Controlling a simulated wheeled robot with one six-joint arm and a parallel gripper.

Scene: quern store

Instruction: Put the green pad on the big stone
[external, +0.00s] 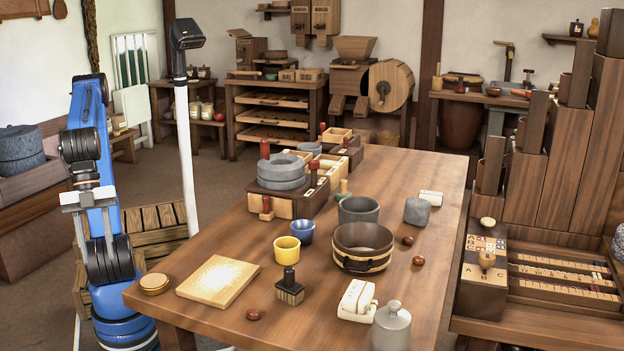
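My gripper (88,199) is at the left, in front of my blue arm and clear of the table; whether its fingers are apart is not clear. A small piece with a pale knob and a green underside (343,194) stands on the table behind the grey pot; it is the only green pad-like thing I make out, and the pot partly hides it. A large round grey stone (281,173) with a raised ring sits on a wooden box at the table's far left. A smaller rough grey stone (417,211) lies at the right.
The table (330,300) also holds a grey pot (359,209), a wooden tub (363,243), yellow (287,249) and blue cups, a board (218,280), a dark stamp (289,288) and a grey lidded jar (392,326). Red-topped pegs stand around the large stone.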

